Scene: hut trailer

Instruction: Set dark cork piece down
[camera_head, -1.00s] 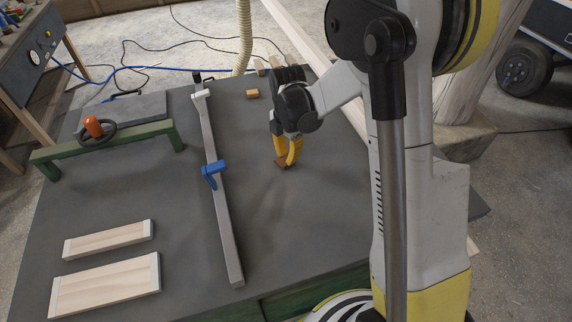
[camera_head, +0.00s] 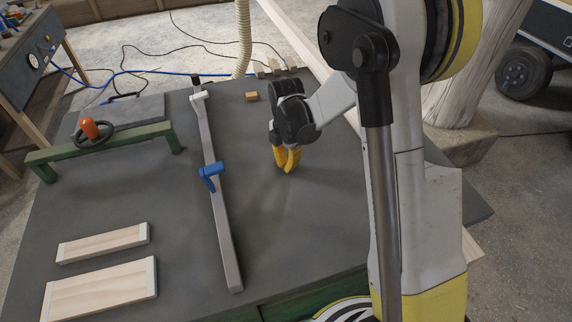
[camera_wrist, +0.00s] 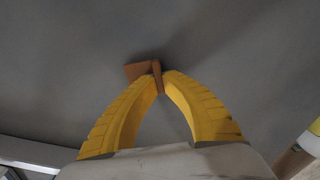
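The dark cork piece (camera_wrist: 138,71) is brown and shows at the fingertips in the wrist view. Part of it lies between the tips and part sticks out to the left. My gripper (camera_wrist: 161,79) has its two yellow fingers closed together at the tips on it. In the head view my gripper (camera_head: 287,172) points down over the grey tabletop (camera_head: 300,225), right of the metal bar clamp. The piece is hidden behind the fingers there. It is close to the tabletop, but I cannot tell whether it touches.
The bar clamp (camera_head: 213,190) with a blue handle lies left of my gripper. An orange-brown block (camera_head: 252,97) and several small wood blocks (camera_head: 272,70) lie behind. A green frame (camera_head: 105,145) and two pale boards (camera_head: 103,243) are at left. The tabletop around the fingertips is clear.

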